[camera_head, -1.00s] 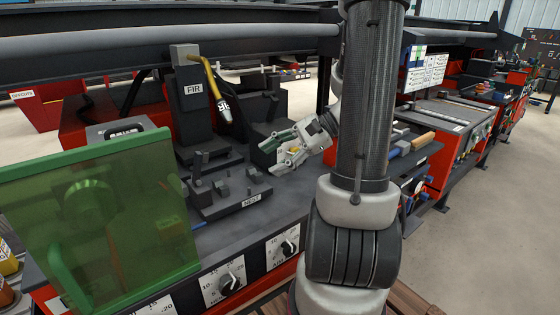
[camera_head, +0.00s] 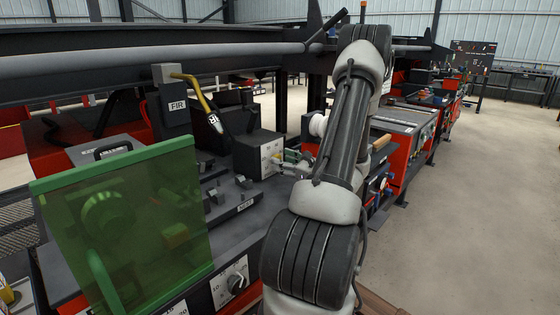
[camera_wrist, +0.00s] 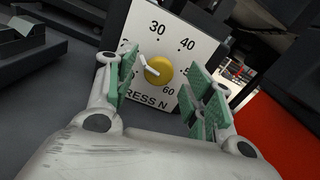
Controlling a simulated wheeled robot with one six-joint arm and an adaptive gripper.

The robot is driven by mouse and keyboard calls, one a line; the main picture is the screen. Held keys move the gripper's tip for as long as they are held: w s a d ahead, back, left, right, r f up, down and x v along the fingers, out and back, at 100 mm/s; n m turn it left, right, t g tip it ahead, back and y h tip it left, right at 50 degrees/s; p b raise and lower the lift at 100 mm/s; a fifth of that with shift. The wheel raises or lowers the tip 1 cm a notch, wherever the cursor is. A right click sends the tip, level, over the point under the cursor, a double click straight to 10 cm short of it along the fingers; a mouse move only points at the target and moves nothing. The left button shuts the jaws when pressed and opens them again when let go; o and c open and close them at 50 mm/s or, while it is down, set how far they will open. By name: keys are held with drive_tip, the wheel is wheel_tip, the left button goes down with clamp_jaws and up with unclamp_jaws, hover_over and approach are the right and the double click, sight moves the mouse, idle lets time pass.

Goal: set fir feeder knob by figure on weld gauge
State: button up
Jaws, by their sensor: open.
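The post labelled FIR (camera_head: 175,105) stands at the back of the bench with a yellow-necked torch (camera_head: 205,95) hanging from it. A white dial plate (camera_wrist: 145,30) fills the middle of the wrist view. It reads 30, 40 and 60, with PRESS N partly covered below. Its round yellow hub (camera_wrist: 160,70) has a white pointer slanting up-left, toward a figure partly hidden by my finger. The plate also shows in the head view (camera_head: 268,158), on a dark box. My gripper (camera_wrist: 160,82) is open, its green-padded fingers either side of the hub, holding nothing. Contact cannot be told.
A black knob (camera_head: 236,282) with a white scale sits on the bench's front panel. A green see-through screen (camera_head: 130,225) stands at the left. A low dark fixture (camera_head: 228,200) lies between screen and dial box. Open floor (camera_head: 470,220) lies to the right.

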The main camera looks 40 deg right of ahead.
drive_tip(key=shift+w+a, duration=0.1)
drive_tip(key=shift+w, duration=0.85)
drive_tip(key=c, duration=1)
drive_tip(key=shift+m, duration=0.3)
drive_tip(key=m, duration=0.9)
drive_tip(key=shift+m, duration=0.4)
drive_tip(key=shift+d, duration=0.2)
